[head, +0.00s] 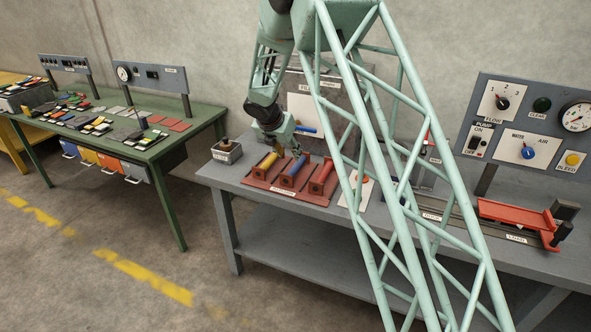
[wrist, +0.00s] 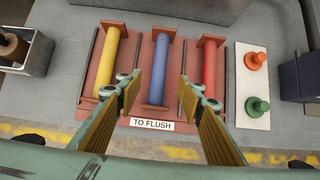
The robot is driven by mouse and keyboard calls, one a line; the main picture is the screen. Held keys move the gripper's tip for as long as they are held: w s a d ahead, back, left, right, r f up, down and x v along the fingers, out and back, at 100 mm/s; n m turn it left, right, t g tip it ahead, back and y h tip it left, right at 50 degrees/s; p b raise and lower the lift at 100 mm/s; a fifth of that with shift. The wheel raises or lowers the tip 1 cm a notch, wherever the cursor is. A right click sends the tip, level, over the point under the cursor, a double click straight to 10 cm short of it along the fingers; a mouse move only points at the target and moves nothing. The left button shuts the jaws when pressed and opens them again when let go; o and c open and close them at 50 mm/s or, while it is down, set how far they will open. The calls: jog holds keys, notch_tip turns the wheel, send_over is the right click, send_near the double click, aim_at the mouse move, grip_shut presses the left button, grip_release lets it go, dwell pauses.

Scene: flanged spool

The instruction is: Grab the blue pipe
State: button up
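The blue pipe (wrist: 159,68) lies in the middle of a red-brown rack (wrist: 140,28) labelled "TO FLUSH", between a yellow pipe (wrist: 110,62) and a red pipe (wrist: 209,66). In the head view the blue pipe (head: 295,167) also lies on the rack on the grey bench. My gripper (wrist: 158,86) is open and empty. In the wrist view its fingers appear either side of the blue pipe, apart from it. In the head view my gripper (head: 278,150) is above the rack; its fingertips are small and hard to make out.
Low dark rails stand between the pipes. A white plate (wrist: 252,85) with orange and green knobs lies to the right. A red tray (head: 512,215) and upright control panel (head: 535,125) stand further right.

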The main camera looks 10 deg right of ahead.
aim_at(295, 166)
jog(key=shift+f, duration=0.1)
jog(key=shift+b+x, duration=0.85)
jog(key=shift+x, duration=3.35)
jog(key=shift+d, duration=0.1)
jog(key=shift+b+x, duration=0.75)
jog(key=shift+x, duration=1.85)
grip_shut()
